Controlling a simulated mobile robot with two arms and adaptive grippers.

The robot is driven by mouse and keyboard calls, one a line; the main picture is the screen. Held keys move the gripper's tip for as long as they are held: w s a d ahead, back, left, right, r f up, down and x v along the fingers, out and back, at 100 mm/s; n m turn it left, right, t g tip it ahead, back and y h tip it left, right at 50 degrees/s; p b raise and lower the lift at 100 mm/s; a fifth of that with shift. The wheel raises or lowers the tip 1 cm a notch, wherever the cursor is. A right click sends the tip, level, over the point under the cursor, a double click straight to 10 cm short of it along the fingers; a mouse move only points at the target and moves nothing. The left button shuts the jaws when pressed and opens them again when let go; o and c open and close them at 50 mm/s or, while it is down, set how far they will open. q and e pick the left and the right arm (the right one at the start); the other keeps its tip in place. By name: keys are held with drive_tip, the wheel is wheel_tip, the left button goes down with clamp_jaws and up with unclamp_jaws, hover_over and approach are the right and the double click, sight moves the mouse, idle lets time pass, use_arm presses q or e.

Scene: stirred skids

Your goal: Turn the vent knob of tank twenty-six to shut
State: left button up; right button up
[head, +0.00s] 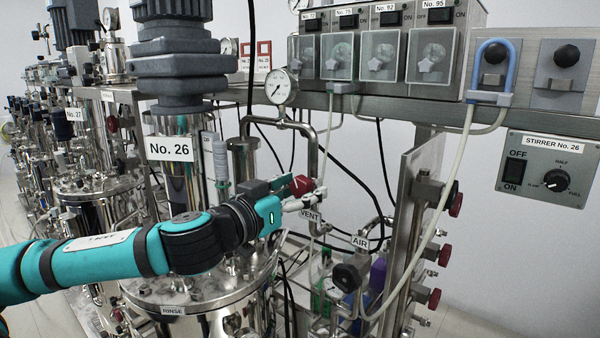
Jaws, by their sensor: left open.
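Tank twenty-six (200,300) stands in the middle, with its plate "No. 26" (170,149) under the grey stirrer motor. A red knob (301,186) sits just above the label "VENT" (310,215), on the piping right of the tank. My left arm reaches in from the left across the tank. My left gripper (297,190) is open at the red knob, its fingers close around or beside it; contact cannot be told. The fingers partly hide the knob, and its pointer cannot be read. My right gripper is not in view.
A pressure gauge (279,87) stands above the vent pipe. A black "AIR" valve (350,273) is lower right. Several red knobs line a steel panel (425,170) farther right. A switch box, "STIRRER No. 26" (550,178), hangs at right. Hoses and cables hang between.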

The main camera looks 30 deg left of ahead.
use_arm(q)
drive_tip(key=shift+w+d, duration=0.1)
drive_tip(key=shift+w, duration=0.05)
drive_tip(key=shift+f, duration=0.1)
drive_tip(key=c, duration=1.2)
drive_tip(key=shift+o, duration=0.2)
